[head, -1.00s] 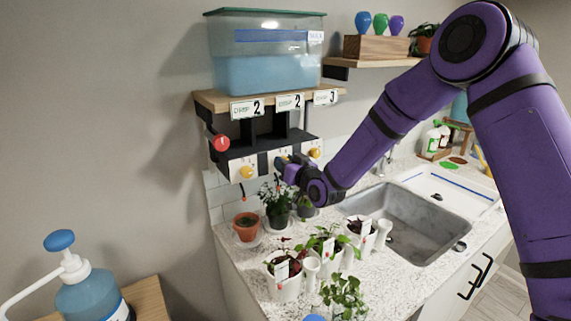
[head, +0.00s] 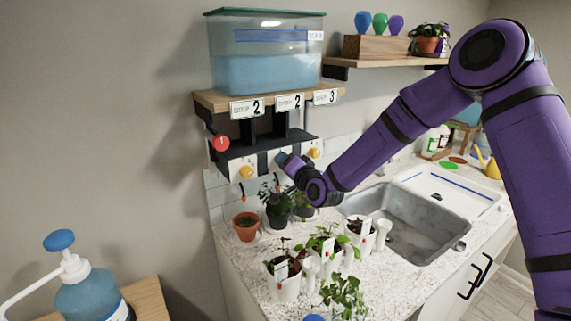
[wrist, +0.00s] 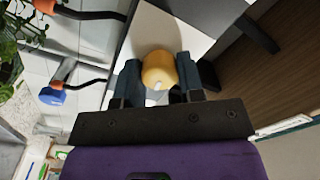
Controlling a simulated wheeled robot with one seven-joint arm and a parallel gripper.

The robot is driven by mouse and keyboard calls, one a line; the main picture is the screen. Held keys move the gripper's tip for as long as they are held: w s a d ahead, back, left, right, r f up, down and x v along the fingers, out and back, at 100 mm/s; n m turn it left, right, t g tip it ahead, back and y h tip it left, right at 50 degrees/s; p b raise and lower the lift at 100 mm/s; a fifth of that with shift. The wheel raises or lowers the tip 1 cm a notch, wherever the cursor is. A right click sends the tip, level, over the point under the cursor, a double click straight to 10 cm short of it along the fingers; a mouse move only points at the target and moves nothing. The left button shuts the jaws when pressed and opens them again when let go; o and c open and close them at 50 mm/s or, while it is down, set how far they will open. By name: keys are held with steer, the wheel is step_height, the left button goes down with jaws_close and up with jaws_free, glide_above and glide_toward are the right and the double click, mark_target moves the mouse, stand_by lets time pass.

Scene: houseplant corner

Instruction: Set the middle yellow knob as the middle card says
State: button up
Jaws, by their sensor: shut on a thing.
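The middle yellow knob (wrist: 158,70) sits between my gripper's two fingers in the wrist view, in front of a white plate (wrist: 163,25). My gripper (wrist: 160,84) is shut on it, one finger on each side. A small pale mark shows on the knob's near face. In the head view my gripper (head: 283,160) covers the middle knob. The middle card (head: 290,102) on the shelf edge reads 2. The left yellow knob (head: 247,172) and the right yellow knob (head: 314,153) show on either side.
The left card (head: 247,107) reads 2 and the right card (head: 325,96) reads 3. A red knob (head: 221,142) is at the unit's left end. A blue-filled tank (head: 266,60) stands above. Potted plants (head: 287,278) crowd the counter below, beside the sink (head: 400,220).

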stand_by(0.3)
steer(key=o, duration=0.9)
steer(key=v, duration=1.1)
steer(key=shift+w, duration=0.1)
